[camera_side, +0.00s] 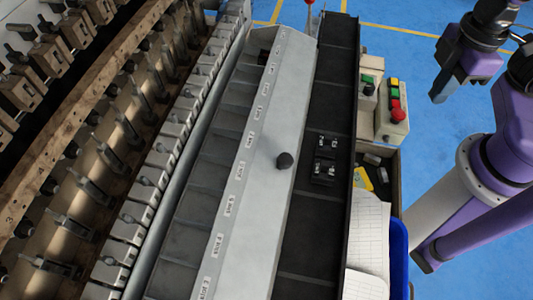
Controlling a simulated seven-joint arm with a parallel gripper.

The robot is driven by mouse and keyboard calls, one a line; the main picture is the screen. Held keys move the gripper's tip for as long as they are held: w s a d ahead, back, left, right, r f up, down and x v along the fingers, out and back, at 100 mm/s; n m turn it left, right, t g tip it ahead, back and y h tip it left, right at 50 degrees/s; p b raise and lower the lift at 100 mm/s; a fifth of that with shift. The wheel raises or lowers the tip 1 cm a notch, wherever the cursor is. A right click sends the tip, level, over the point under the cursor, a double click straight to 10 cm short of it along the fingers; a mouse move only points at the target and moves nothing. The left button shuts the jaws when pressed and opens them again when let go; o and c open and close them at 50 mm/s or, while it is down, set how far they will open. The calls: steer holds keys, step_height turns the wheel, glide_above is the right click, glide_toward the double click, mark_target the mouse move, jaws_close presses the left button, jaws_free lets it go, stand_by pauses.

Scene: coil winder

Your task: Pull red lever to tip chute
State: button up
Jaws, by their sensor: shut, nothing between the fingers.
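A small red knob on a thin upright rod, which looks like the red lever (309,4), stands at the top edge of the view, at the far end of the machine. Its top is cut off by the frame. The chute appears to be the long pale grey panel (262,190) with a row of white labels, running from top to bottom. My gripper (438,96) is at the upper right above the blue floor, pointing down. It is shut and empty, well to the right of the lever and apart from everything.
Button boxes (391,118), white papers (369,240) and a blue bin (398,265) line the right side. Winder rows fill the left. The floor (430,150) beneath my gripper is clear.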

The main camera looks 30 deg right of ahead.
steer(key=o, duration=0.9)
steer(key=shift+o, duration=0.2)
step_height(320, 180, up, 17)
steer(key=m+t+h, duration=0.1)
steer(key=m+h, duration=0.1)
steer(key=m, duration=0.4)
glide_above(310, 6)
steer(key=s+a, duration=0.1)
steer(key=a, duration=0.1)
steer(key=f, duration=0.5)
steer(key=w+d+f, duration=0.1)
steer(key=f, duration=0.5)
steer(key=d+f, duration=0.1)
steer(key=f, duration=0.5)
steer(key=shift+w+d, duration=0.2)
steer(key=shift+w, duration=0.1)
jaws_close()
